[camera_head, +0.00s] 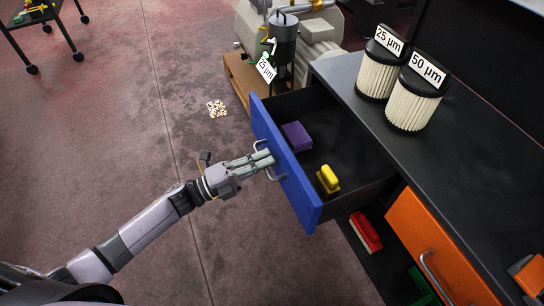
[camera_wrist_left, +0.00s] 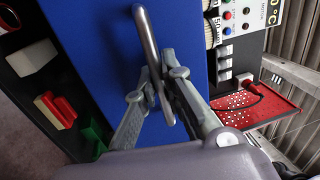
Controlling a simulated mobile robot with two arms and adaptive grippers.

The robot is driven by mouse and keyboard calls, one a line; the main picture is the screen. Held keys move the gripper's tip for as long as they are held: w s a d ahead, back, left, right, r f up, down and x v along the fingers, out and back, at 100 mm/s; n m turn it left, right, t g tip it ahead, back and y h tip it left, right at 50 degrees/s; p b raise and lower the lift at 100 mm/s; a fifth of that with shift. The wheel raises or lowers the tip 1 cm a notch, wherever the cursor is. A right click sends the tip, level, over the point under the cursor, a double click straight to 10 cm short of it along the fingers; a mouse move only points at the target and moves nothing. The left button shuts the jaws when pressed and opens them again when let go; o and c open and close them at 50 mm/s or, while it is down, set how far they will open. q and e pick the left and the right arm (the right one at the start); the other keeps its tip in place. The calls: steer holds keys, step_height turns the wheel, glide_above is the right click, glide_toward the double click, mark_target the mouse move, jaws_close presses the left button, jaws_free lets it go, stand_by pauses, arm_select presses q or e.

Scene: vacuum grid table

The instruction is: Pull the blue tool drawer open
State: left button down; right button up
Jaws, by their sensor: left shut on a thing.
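The blue drawer (camera_head: 283,160) stands pulled out from the black bench in the head view, its inside showing. A purple block (camera_head: 297,136) and a yellow-handled tool (camera_head: 328,179) lie in it. My left gripper (camera_head: 268,160) is at the drawer's metal handle (camera_head: 275,174), shut on it. In the left wrist view the fingers (camera_wrist_left: 156,88) sit on either side of the handle bar (camera_wrist_left: 150,55), against the blue front (camera_wrist_left: 95,50). My right gripper is not in view.
Two labelled filters (camera_head: 416,98) stand on the bench top (camera_head: 460,150). An orange drawer (camera_head: 430,250) is at the lower right, with a red object (camera_head: 366,232) below the blue drawer. A machine on a wooden base (camera_head: 240,82) stands behind. The floor at left is mostly clear.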

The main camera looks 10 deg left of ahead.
arm_select(q)
steer(key=shift+s+a, duration=0.15)
steer(key=c, duration=1.7)
jaws_free()
steer(key=v, duration=1.2)
